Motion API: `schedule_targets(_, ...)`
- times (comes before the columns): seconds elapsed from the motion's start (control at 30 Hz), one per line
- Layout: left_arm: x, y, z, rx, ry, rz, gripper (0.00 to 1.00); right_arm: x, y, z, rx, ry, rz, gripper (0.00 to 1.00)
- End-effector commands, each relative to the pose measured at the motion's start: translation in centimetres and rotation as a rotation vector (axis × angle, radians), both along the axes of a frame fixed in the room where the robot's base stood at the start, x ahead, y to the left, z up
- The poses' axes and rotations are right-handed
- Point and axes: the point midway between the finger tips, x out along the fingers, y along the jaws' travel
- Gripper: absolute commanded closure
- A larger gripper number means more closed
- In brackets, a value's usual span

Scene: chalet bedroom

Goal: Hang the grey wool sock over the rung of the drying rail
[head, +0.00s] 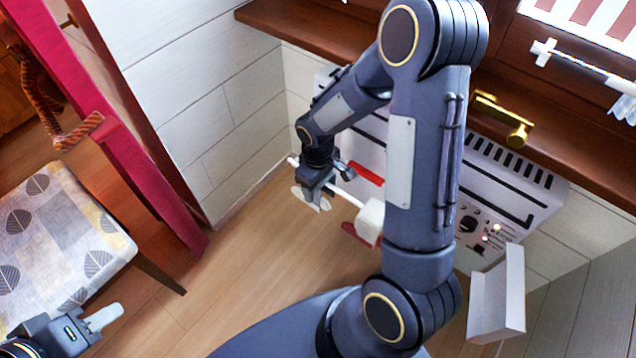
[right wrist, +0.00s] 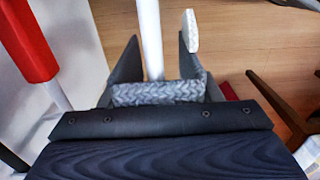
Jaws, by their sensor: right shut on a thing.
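The grey wool sock (right wrist: 158,93) shows in the right wrist view as a braided knit strip between the fingers of my right gripper (right wrist: 160,62), which is shut on it. The white rung (right wrist: 150,35) of the drying rail passes between the fingertips, just beyond the sock; I cannot tell whether they touch. In the head view my right gripper (head: 318,186) is low by the rail's white bar (head: 350,195), in front of the heater; the sock is not clear there. My left gripper (head: 95,320) is at the lower left, away from the rail; its finger gap is not clear.
A red piece (head: 362,172) is on the rail, also in the right wrist view (right wrist: 25,42). A chair with a leaf-pattern seat (head: 60,240) is at left. Wooden floor between is clear.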

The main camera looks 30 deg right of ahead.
Motion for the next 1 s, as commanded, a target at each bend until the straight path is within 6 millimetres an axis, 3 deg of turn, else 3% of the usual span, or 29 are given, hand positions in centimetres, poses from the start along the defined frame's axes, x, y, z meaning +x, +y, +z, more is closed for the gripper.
schedule_targets(0.07,0.0,0.0,0.0,0.000,0.000,0.000,0.64,0.0,0.0,0.0,0.000,0.000,0.000,0.65)
schedule_targets(0.1,0.0,0.0,0.0,0.000,0.000,0.000,0.64,0.0,0.0,0.0,0.000,0.000,0.000,0.41)
schedule_targets(0.3,0.0,0.0,0.0,0.000,0.000,0.000,0.64,0.0,0.0,0.0,0.000,0.000,0.000,0.17)
schedule_targets(0.63,0.0,0.0,0.3,0.000,0.000,0.000,0.64,0.1,0.0,0.7,0.000,-0.002,0.000,0.17)
schedule_targets(1.0,0.0,0.0,2.7,0.000,0.000,0.000,0.64,0.1,0.0,6.6,0.000,-0.003,0.000,0.17)
